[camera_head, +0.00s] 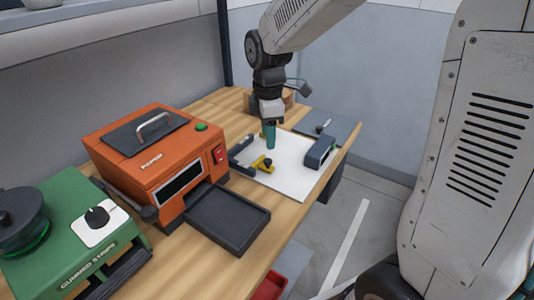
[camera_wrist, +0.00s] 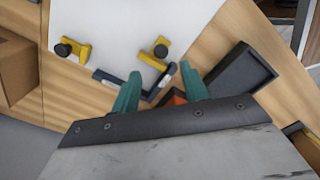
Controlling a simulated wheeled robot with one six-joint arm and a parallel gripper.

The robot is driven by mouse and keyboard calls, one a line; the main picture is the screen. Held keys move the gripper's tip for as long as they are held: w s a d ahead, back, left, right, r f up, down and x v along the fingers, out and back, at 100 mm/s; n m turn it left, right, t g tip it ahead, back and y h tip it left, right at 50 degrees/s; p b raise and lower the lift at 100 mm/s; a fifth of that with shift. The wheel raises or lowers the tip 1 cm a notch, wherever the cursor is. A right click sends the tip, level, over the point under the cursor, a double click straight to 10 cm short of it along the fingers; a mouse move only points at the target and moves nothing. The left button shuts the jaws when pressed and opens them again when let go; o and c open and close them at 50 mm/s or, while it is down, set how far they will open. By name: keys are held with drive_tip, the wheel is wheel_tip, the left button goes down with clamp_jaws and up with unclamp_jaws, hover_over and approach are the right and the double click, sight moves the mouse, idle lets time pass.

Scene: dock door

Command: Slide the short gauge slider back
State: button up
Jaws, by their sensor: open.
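Two yellow sliders with black knobs sit on a white board (camera_head: 292,182). One yellow slider (camera_head: 265,163) lies nearer in the head view, by the dark fence (camera_head: 241,150); it also seems to be the right-hand slider in the wrist view (camera_wrist: 154,54). The other yellow slider (camera_wrist: 76,50) is at left in the wrist view and mostly hidden behind my gripper in the head view. I cannot tell which is the short one. My gripper (camera_head: 270,136), with teal fingers, points down above the board. It is open and empty in the wrist view (camera_wrist: 160,88).
An orange machine (camera_head: 150,165) with a dark tray (camera_head: 228,218) stands left of the board. A green machine (camera_head: 75,235) is farther left. A dark block (camera_head: 319,151) lies on the board's right side. A brown box (camera_wrist: 17,62) is behind.

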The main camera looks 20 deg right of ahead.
sight(268, 160)
wheel_tip(268, 160, down, 7)
drive_tip(key=shift+a+f, duration=0.1)
drive_tip(key=shift+f, duration=0.1)
drive_tip(key=shift+s, duration=0.1)
